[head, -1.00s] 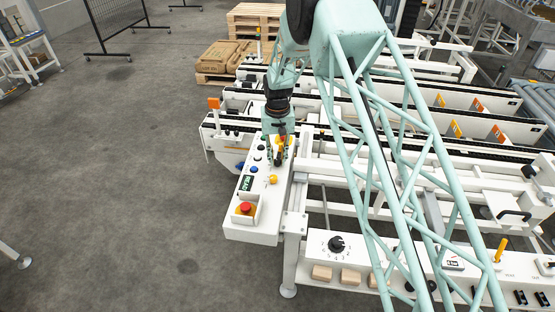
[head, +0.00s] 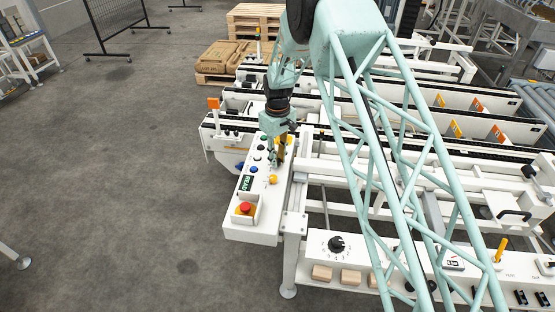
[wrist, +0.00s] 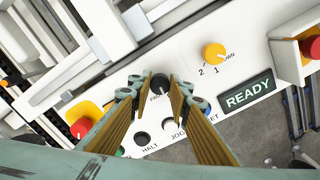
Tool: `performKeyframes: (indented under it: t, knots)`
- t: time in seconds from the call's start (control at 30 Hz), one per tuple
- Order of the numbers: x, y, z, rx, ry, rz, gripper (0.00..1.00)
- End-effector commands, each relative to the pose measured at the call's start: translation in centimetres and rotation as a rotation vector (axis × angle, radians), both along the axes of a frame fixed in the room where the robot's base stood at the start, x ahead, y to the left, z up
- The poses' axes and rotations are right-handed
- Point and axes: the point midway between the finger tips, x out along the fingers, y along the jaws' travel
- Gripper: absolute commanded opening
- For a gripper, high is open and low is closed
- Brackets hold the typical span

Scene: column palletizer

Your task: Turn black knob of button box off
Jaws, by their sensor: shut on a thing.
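The white button box (head: 260,228) runs along the left end of the machine in the head view. My gripper (head: 275,162) points down onto its far part and hides the black knob there. In the wrist view the black knob (wrist: 159,83) has a white pointer line and a partly covered label. It sits between the two fingertips of my gripper (wrist: 160,90), which is shut on it. A yellow knob (wrist: 214,54) with marks 1 and 2 is beside it, and it also shows in the head view (head: 273,180).
A green READY display (wrist: 246,94) and a boxed red button (head: 245,208) lie toward the near end. A black button (wrist: 142,138) and a white one (wrist: 169,125) are close to the fingers. Another red button (wrist: 82,128) stands left in the wrist view.

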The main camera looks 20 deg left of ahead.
Motion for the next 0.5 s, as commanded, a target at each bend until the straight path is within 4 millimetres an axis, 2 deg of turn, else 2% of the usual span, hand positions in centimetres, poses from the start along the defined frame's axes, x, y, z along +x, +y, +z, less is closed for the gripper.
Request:
performKeyframes:
  t: [0.2, 0.5]
  knots:
    - [0.01, -0.03, 0.0, 0.0, 0.0, 0.084, 0.07]
    - [0.02, -0.03, 0.0, 0.0, 0.0, 0.117, 0.07]
